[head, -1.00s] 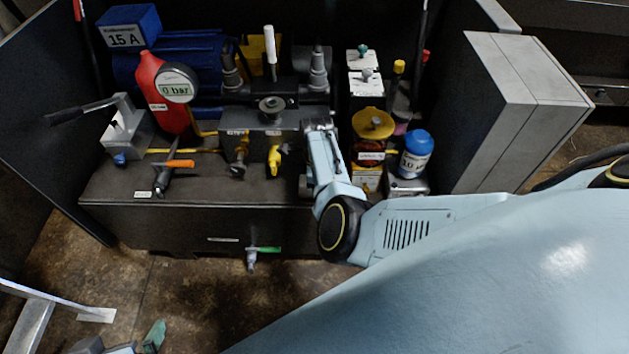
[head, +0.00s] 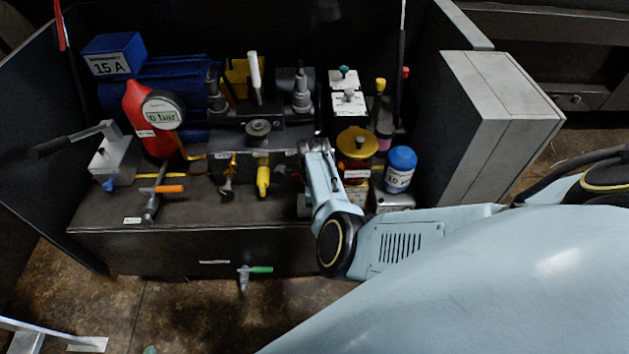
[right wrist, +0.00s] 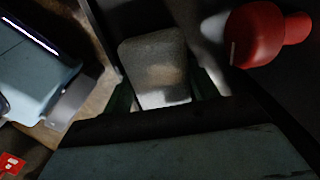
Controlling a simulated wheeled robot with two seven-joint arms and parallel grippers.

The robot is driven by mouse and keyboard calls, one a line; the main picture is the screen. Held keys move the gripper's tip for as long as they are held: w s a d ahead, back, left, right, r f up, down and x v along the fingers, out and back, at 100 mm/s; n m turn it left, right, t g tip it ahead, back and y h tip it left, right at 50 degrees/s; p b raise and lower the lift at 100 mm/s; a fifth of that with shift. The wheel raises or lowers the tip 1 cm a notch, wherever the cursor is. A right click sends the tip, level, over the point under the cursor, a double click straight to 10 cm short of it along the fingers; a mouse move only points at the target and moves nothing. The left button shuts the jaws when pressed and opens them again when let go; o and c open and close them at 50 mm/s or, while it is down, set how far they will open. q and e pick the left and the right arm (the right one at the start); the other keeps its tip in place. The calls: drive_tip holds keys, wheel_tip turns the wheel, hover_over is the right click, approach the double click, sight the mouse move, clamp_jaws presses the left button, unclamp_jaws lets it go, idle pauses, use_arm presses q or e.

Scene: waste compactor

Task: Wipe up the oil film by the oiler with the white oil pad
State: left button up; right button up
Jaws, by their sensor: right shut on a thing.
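In the right wrist view my right gripper (right wrist: 165,98) is shut on the white oil pad (right wrist: 153,62). The pad is pale grey-white with a brownish patch, and a dark finger shows at each side. In the head view my right arm reaches in from the right, and its end is beside a yellow-capped unit with an amber bowl (head: 356,147), apparently the oiler. The gripper and pad are hidden there behind the arm. I cannot make out the oil film or whether the pad touches the surface. My left gripper is not in view.
A blue-capped jar (head: 400,168) stands right of the oiler. A grey cabinet (head: 490,125) stands at right. A rounded red part (right wrist: 257,35) is near the pad.

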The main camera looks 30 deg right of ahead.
sight(303, 203)
drive_tip(key=shift+w+a+f+b, duration=0.15)
drive_tip(key=shift+w+a, duration=0.25)
drive_tip(key=shift+a, duration=0.4)
drive_tip(key=shift+w+a+b, duration=0.25)
drive_tip(key=shift+w+a, duration=0.1)
drive_tip(key=shift+a, duration=0.4)
drive_tip(key=shift+d, duration=0.1)
drive_tip(key=shift+s+d+r+p, duration=0.2)
drive_tip(key=shift+s+d+p, duration=0.2)
drive_tip(key=shift+d+p, duration=0.35)
drive_tip(key=shift+s+d+f+p, duration=0.1)
drive_tip(key=shift+s+d+p, duration=0.35)
drive_tip(key=shift+d, duration=0.4)
drive_tip(key=shift+a, duration=0.1)
drive_tip(key=shift+w+a+b, duration=0.35)
drive_tip(key=shift+w+a, duration=0.1)
drive_tip(key=shift+a, duration=0.3)
